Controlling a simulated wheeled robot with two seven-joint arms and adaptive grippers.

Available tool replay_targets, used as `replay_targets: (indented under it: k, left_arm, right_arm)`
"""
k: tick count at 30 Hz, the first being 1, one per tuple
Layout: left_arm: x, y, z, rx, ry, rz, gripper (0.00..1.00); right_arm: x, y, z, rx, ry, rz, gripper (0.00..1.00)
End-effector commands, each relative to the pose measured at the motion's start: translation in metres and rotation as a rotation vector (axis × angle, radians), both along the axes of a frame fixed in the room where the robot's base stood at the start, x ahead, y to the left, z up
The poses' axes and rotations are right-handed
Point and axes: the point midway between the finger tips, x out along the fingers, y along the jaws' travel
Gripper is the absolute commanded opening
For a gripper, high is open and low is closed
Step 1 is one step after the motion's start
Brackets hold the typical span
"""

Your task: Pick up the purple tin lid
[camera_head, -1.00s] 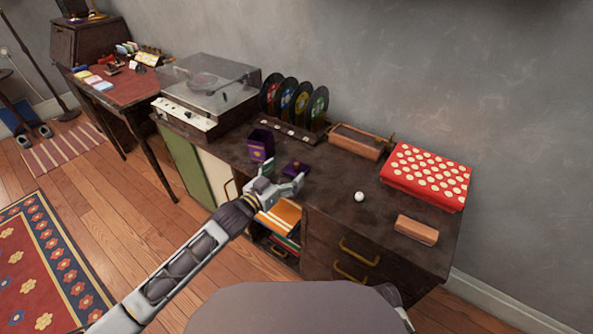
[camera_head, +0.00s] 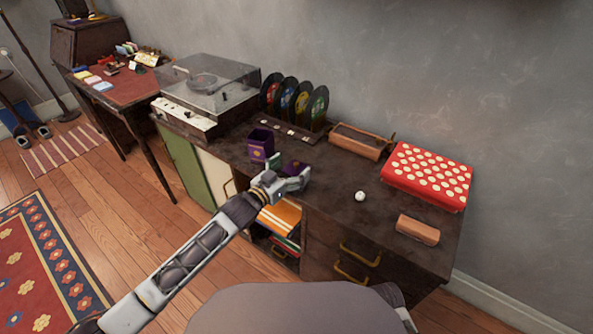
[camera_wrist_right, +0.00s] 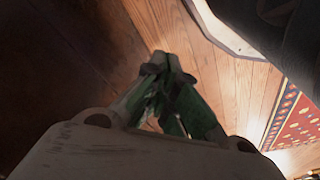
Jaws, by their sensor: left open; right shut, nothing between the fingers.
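The purple tin lid (camera_head: 296,166) lies on the dark sideboard top in the head view, its lower part hidden by my left gripper. The open purple tin (camera_head: 260,146) stands upright a little left of the lid. My left gripper (camera_head: 288,171) is open at the lid, one green-padded finger to its left and the other to its right. I cannot tell whether they touch it. My right gripper (camera_wrist_right: 160,64) is shut and empty in the right wrist view, over the wooden floor beside dark furniture.
A record player (camera_head: 205,90) and a rack of records (camera_head: 300,103) stand behind and left. The sideboard's front edge is near my left arm.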

Motion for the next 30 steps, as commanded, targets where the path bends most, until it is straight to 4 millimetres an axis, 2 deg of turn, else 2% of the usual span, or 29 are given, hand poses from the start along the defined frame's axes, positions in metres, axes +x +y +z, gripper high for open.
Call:
replay_targets:
  k: [6, 12, 28, 30]
  left_arm:
    - [0.016, -0.011, -0.002, -0.001, -0.001, 0.001, 0.9]
    - [0.024, -0.017, -0.003, 0.001, 0.001, 0.001, 0.9]
    - [0.025, -0.018, -0.002, 0.0, 0.0, 0.001, 0.9]
    - [0.025, -0.018, -0.002, 0.0, 0.0, 0.001, 0.81]
  right_arm:
    - [0.005, 0.002, 0.011, 0.01, -0.027, 0.0, 0.0]
    - [-0.001, 0.003, 0.012, 0.012, -0.019, 0.002, 0.0]
    - [0.002, 0.003, 0.015, 0.013, -0.028, 0.003, 0.0]
    - [0.003, 0.003, 0.015, 0.012, -0.028, 0.002, 0.0]
